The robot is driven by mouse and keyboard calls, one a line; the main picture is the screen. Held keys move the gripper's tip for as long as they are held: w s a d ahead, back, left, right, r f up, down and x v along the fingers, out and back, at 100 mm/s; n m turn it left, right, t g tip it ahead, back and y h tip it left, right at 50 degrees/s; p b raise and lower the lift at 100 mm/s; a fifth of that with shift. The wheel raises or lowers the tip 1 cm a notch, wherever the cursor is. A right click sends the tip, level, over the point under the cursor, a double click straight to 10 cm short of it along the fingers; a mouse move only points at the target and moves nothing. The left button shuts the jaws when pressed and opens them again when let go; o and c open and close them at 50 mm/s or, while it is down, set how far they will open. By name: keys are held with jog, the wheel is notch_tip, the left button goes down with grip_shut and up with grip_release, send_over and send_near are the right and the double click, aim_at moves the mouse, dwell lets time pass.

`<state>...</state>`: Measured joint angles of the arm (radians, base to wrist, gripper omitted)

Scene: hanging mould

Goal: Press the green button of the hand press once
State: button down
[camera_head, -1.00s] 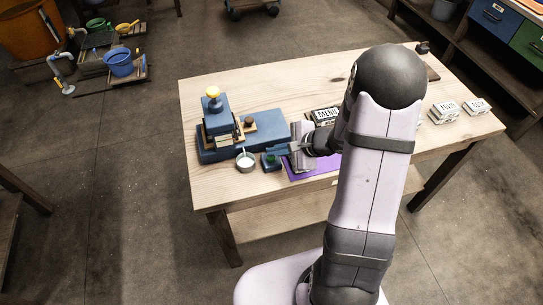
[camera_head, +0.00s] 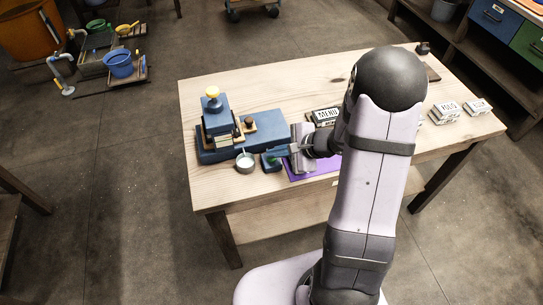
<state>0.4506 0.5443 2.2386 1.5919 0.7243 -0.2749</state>
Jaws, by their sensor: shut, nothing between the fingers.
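The hand press is a blue machine (camera_head: 216,125) with a yellow knob on top, at the left of the wooden table. A small blue box (camera_head: 267,166) with a green button (camera_head: 271,157) sits in front of its base, right of a small metal cup. My gripper (camera_head: 279,153) reaches in from the right, with its shut, empty fingers at the box, close to the green button. The fingers partly cover the box. I cannot tell whether the tips touch the button.
The small cup (camera_head: 245,162) stands close left of the box. A purple mat (camera_head: 312,169) lies under my gripper. A MENU block (camera_head: 325,116) is behind it, and several labelled blocks (camera_head: 446,112) are at the right. The table's front left is clear.

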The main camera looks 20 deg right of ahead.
aim_at(275, 161)
jog(key=shift+r+p, duration=0.6)
jog(key=shift+r, duration=0.3)
notch_tip(275, 161, up, 5)
jog(key=p, duration=0.3)
jog(key=shift+p, duration=0.3)
dwell(0.8)
